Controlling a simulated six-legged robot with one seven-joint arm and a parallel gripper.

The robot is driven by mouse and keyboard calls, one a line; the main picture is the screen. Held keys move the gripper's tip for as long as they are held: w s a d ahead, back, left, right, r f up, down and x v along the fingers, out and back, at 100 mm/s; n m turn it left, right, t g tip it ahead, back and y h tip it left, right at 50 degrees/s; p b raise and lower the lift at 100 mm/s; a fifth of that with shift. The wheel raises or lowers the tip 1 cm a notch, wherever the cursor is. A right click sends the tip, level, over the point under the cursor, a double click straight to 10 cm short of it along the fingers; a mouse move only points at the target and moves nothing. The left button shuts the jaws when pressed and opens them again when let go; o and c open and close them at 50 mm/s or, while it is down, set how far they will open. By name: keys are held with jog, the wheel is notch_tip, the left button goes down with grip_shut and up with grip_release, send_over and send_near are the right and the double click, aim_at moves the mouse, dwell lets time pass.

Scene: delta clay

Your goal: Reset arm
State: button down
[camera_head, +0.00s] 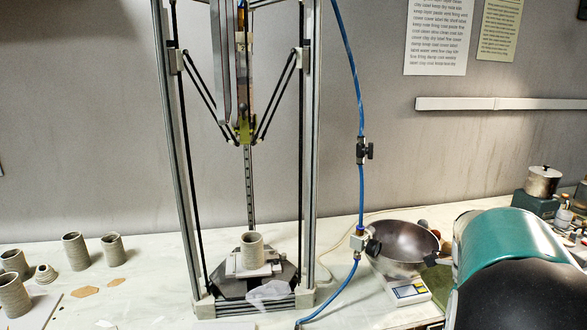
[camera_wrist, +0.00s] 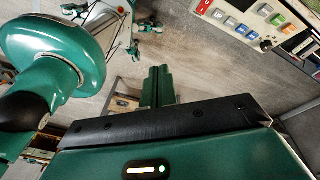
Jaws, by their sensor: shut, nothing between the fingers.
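My gripper (camera_wrist: 158,72) shows in the wrist view as two green fingers side by side beyond a black bar. They are shut with nothing between them. In the head view my green and black arm (camera_head: 512,250) fills the lower right, close to the bowl; I cannot make out the fingertips clearly there.
A delta frame printer (camera_head: 311,150) stands mid-bench with a clay cylinder (camera_head: 252,251) on its bed. A metal bowl (camera_head: 403,247) sits on a scale (camera_head: 408,291) right of it. Several clay cylinders (camera_head: 75,251) stand at left. A blue hose (camera_head: 361,200) hangs between printer and bowl.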

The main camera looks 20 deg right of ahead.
jog(key=w+a+r+n+t, duration=0.2)
jog(key=w+a+n, duration=0.1)
jog(key=a+n, duration=0.5)
jog(key=w+a+r+n+t, duration=0.2)
jog(key=a+n, duration=0.5)
jog(key=a, duration=0.2)
jog(key=s+a+n+t, duration=0.1)
jog(key=s+a+n, duration=0.1)
jog(key=a+n, duration=0.5)
jog(key=s+a+r+n+t, duration=0.1)
jog(key=a+n+t, duration=0.1)
jog(key=a+n, duration=0.6)
jog(key=shift+s+a+n+t, duration=0.3)
jog(key=shift+s+a, duration=0.05)
jog(key=shift+a, duration=0.1)
